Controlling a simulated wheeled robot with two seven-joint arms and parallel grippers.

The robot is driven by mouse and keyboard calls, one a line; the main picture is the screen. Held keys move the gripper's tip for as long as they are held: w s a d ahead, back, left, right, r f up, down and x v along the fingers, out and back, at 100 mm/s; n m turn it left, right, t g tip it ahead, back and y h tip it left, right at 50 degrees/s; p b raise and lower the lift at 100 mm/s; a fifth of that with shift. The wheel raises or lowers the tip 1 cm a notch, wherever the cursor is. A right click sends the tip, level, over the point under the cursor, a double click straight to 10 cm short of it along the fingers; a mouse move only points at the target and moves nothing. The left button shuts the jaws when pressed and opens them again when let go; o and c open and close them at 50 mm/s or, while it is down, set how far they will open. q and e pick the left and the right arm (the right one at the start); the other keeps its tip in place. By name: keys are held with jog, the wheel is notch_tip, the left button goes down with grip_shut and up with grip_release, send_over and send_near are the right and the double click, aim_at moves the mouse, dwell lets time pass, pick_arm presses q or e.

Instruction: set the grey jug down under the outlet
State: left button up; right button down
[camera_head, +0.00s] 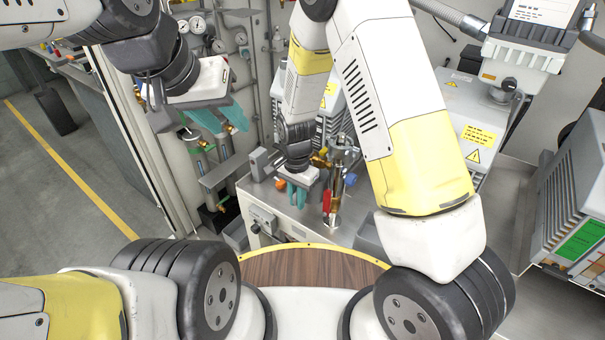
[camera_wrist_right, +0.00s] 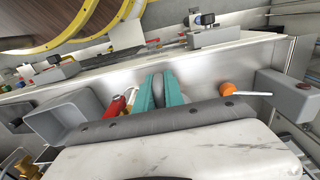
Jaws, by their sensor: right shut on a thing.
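My right gripper (camera_head: 297,194) reaches down over the metal cabinet top, its teal fingers pointing down. In the right wrist view its fingers (camera_wrist_right: 154,90) are shut on a narrow, rounded grey piece, which I take to be part of the grey jug (camera_wrist_right: 154,77). The rest of the jug is hidden, so I cannot tell whether it touches a surface. A red-handled valve (camera_head: 327,200) stands just right of this gripper in the head view. I cannot make out which fitting is the outlet. My left gripper (camera_head: 222,119) hangs empty at upper left, its teal fingers apart.
The metal cabinet (camera_head: 300,222) carries brass fittings, an orange knob (camera_wrist_right: 228,89) and a grey block (camera_wrist_right: 285,95). An open grey box (camera_wrist_right: 60,118) shows at left in the wrist view. Gauges and pipes (camera_head: 198,25) stand behind. The floor (camera_head: 60,200) at left is clear.

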jog(key=shift+f, duration=2.6)
jog(key=shift+w+a+f, duration=0.1)
jog(key=shift+w+f, duration=0.4)
jog(key=shift+w, duration=0.25)
jog(key=shift+w+a, duration=0.15)
jog(key=shift+w, duration=1)
jog(key=shift+w+a, duration=0.15)
jog(key=shift+w, duration=0.95)
jog(key=shift+f, duration=0.15)
jog(key=shift+f, duration=0.2)
jog(key=c, duration=1.3)
grip_release()
jog(key=shift+c, duration=0.2)
